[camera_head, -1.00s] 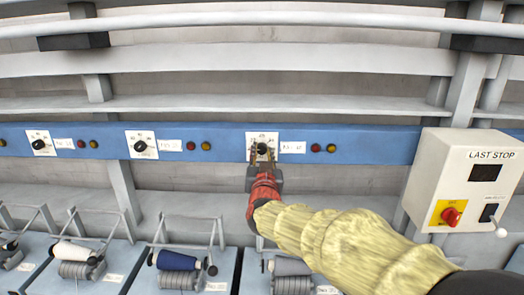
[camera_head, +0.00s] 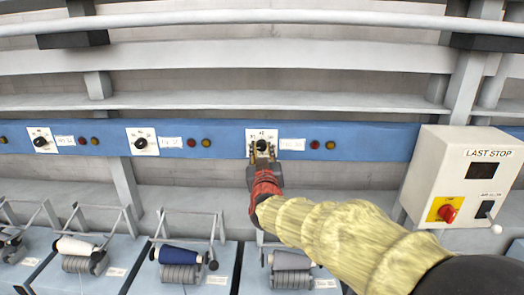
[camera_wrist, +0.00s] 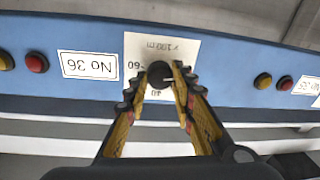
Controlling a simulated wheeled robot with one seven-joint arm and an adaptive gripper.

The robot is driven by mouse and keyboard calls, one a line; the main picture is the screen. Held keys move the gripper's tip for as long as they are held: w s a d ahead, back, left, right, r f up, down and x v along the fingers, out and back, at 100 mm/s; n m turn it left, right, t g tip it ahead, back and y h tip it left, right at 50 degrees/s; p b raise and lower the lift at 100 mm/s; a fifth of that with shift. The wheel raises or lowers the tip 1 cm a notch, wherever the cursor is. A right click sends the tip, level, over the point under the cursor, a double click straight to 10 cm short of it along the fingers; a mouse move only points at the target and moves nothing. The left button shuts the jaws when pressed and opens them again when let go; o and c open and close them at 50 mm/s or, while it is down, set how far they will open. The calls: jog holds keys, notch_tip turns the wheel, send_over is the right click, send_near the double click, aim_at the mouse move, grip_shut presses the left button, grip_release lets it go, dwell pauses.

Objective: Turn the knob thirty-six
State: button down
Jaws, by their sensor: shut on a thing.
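The black round knob (camera_head: 262,145) sits on a white dial plate (camera_head: 255,134) on the blue rail; a label beside the plate in the wrist view reads "No 36" (camera_wrist: 90,65), seen upside down from the head view's side. The knob also shows in the wrist view (camera_wrist: 159,74). My gripper (camera_head: 263,154) reaches up to it from below, its yellow-and-black fingers on either side of the knob and shut on it. In the wrist view my gripper (camera_wrist: 162,85) partly hides the dial's marks. A white pointer line shows on the knob's lower right there.
Two similar dials (camera_head: 142,142) (camera_head: 41,140) sit to the left on the blue rail (camera_head: 370,140). Red and amber buttons (camera_head: 315,144) are right of my gripper. Yarn spools (camera_head: 178,256) are below.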

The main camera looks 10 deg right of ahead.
jog(key=c, duration=1.5)
grip_release()
jog(key=shift+s, duration=0.1)
jog(key=s, duration=0.4)
jog(key=s+a, duration=0.1)
jog(key=s, duration=0.2)
jog(key=s+a, duration=0.1)
jog(key=s, duration=0.3)
jog(key=shift+s+f, duration=0.3)
